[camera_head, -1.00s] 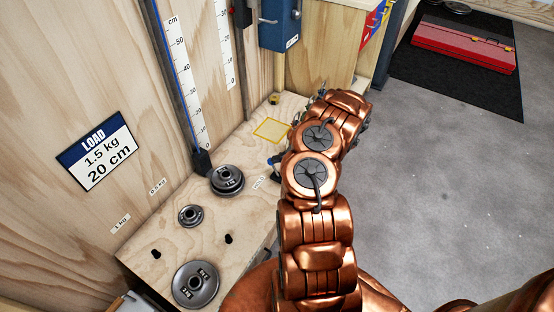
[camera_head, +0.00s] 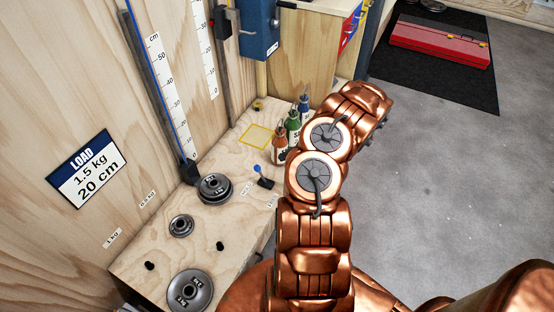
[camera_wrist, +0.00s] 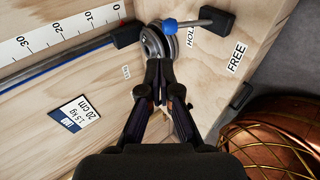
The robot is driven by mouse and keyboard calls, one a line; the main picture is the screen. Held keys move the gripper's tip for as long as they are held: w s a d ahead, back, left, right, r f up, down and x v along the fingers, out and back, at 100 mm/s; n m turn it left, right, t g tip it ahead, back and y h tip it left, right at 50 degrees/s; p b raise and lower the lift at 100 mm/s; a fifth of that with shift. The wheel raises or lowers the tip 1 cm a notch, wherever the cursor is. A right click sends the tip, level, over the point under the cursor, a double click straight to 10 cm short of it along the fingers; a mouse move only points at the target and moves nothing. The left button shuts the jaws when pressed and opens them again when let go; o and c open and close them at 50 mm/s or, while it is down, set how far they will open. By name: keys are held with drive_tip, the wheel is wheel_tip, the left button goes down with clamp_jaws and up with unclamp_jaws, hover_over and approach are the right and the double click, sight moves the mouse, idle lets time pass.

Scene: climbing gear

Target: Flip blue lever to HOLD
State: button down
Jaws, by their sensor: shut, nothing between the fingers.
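The blue lever has a round blue knob (camera_wrist: 169,24) on a grey rod from a black base (camera_wrist: 217,20). In the wrist view the rod points left from the base, its knob on the HOLD label side. The HOLD label (camera_wrist: 191,36) and FREE label (camera_wrist: 236,58) lie on the wooden bench. In the head view the blue lever (camera_head: 257,168) stands clear of my arm, its knob up and left of its base. My gripper (camera_wrist: 161,66) is shut and empty, its tips below the knob in the wrist view, apart from it. The head view hides my gripper behind my arm.
Stacked weight plates (camera_head: 214,188) stand left of the lever, with more plates (camera_head: 190,289) nearer. Several bottles (camera_head: 292,127) stand behind and right of the lever. A yellow outlined square (camera_head: 256,138) marks clear bench. A ruler (camera_head: 168,95) and LOAD sign (camera_head: 87,170) are on the wall.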

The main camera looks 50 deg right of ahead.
drive_tip(key=shift+v, duration=0.75)
idle(0.3)
